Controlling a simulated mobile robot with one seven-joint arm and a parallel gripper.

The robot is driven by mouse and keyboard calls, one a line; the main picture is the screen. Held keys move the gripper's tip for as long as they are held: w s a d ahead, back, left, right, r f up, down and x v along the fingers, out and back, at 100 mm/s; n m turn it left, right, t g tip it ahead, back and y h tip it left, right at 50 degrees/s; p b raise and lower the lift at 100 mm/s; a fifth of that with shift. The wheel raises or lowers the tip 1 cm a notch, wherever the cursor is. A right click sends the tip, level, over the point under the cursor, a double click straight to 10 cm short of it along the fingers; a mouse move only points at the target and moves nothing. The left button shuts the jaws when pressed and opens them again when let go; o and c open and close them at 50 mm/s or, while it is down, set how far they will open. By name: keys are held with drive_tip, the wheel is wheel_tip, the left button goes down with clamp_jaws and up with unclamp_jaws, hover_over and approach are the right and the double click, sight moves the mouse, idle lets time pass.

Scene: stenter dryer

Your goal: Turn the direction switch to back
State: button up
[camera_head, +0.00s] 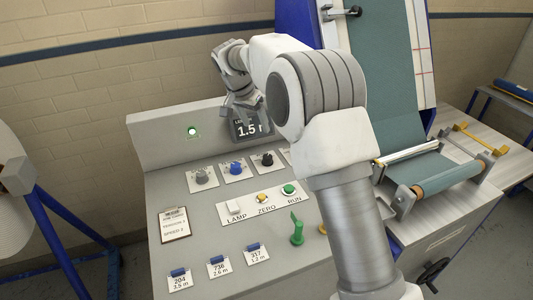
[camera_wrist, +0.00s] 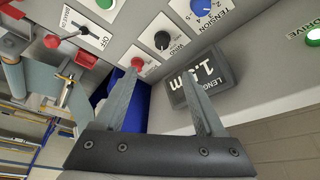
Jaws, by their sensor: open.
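A black knob (camera_wrist: 162,40) on a white plate shows in the wrist view, with a label that seems to read WIND; it looks like the direction switch, but I cannot read its full legend or pointer setting. The same black knob (camera_head: 267,159) is at the right of the knob row in the head view. My gripper (camera_wrist: 160,73) is open and empty, its fingertips below the black knob in the wrist picture and apart from it. In the head view my gripper (camera_head: 245,110) is above the back of the panel, in front of the length display (camera_head: 249,129).
A blue tension knob (camera_head: 236,169) and a grey knob (camera_head: 201,177) are left of the black one. A red button (camera_wrist: 137,62) and a brake switch (camera_wrist: 84,32) are close by in the wrist view. Lamp, zero and run buttons (camera_head: 263,198) and a green lever (camera_head: 297,232) stand nearer.

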sight(267, 156)
drive_tip(key=x, duration=1.8)
drive_tip(key=shift+w+a, duration=0.25)
clamp_jaws()
